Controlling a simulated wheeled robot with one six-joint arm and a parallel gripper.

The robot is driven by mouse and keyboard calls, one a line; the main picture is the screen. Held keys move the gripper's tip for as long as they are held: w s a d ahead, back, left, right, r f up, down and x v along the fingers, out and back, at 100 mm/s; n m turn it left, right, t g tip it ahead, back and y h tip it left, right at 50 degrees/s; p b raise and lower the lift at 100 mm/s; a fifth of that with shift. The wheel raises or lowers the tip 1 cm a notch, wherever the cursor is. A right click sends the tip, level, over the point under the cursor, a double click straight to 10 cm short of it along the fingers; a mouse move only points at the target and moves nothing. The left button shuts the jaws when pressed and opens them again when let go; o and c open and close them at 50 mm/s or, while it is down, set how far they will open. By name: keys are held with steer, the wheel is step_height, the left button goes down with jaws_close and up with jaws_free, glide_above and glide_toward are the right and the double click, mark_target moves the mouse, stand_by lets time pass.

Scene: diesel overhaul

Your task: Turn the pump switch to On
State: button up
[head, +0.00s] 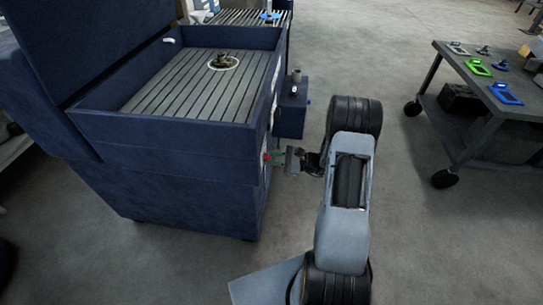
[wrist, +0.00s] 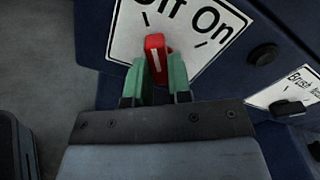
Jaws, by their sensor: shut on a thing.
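The pump switch (wrist: 155,45) is a red knob with a white line, on a white Off/On label (wrist: 125,42) in the wrist view. Its white line runs nearly straight up the picture, closer to the mark under Off than to the slanted mark under On. My gripper (wrist: 158,78) is shut on the knob, with one green finger on each side of it. In the head view my gripper (head: 278,158) reaches left to the side of the blue washer cabinet (head: 180,175), where the red knob (head: 266,157) shows small at the fingertips.
A black knob (wrist: 290,108) with a second label, partly legible as "Brush", is at right in the wrist view. In the head view a blue box (head: 292,112) juts from the cabinet behind my gripper. A wheeled cart (head: 470,85) with coloured pieces stands right; floor between is clear.

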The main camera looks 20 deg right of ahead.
steer(key=m+p, duration=0.4)
steer(key=m, duration=0.4)
steer(key=m+p, duration=0.4)
steer(key=m, duration=0.4)
steer(key=shift+w+d+p, duration=0.1)
steer(key=shift+w+p, duration=0.1)
steer(key=shift+p, duration=0.1)
steer(key=o, duration=1.5)
steer(key=v, duration=0.7)
steer(key=shift+b, duration=0.3)
